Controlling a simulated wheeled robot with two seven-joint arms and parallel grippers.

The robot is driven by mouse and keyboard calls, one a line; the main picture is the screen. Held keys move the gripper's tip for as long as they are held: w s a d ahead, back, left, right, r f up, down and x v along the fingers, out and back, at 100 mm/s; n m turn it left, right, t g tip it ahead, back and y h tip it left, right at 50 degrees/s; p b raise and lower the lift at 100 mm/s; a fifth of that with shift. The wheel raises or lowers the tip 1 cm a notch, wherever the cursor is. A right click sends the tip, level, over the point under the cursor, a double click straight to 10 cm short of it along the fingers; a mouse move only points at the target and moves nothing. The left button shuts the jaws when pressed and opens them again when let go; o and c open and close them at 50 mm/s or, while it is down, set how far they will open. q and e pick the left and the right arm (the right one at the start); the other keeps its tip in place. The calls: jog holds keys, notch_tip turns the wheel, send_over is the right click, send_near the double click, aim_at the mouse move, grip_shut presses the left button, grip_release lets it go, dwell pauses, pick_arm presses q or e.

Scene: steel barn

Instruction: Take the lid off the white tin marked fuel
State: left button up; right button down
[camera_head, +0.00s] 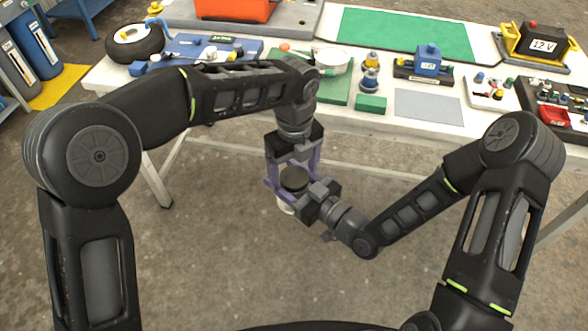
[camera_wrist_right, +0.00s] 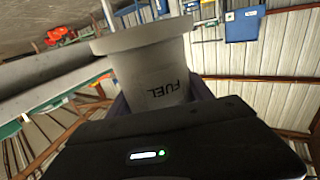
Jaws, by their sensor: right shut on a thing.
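The white tin marked fuel (camera_head: 286,208) is held up in front of the table, roughly upright, its lower part showing pale. A dark round lid (camera_head: 294,175) seems to be its top. In the right wrist view the tin (camera_wrist_right: 160,75) shows its FUEL lettering upside down, with a wide flange at the picture's top. My right gripper (camera_head: 298,195) is shut on the tin from the right. My left gripper (camera_head: 294,172) points down from above, its purple fingers spread either side of the lid with a gap. The tin's far side is hidden.
Behind my arms stands a white table (camera_head: 390,119) with a green mat (camera_head: 402,33), a grey mat (camera_head: 428,106), a blue device (camera_head: 427,60) and a yellow-black 12 V battery holder (camera_head: 535,45). Concrete floor (camera_head: 230,250) lies clear below the tin.

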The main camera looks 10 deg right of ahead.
pick_arm(q)
jog(key=shift+r, duration=2.3)
jog(key=shift+c, duration=0.5)
notch_tip(320, 180, up, 3)
jog(key=m, duration=0.4)
jog(key=shift+r, duration=0.2)
jog(key=shift+f, duration=0.15)
jog(key=shift+f, duration=3.9)
jog(key=shift+c, duration=0.4)
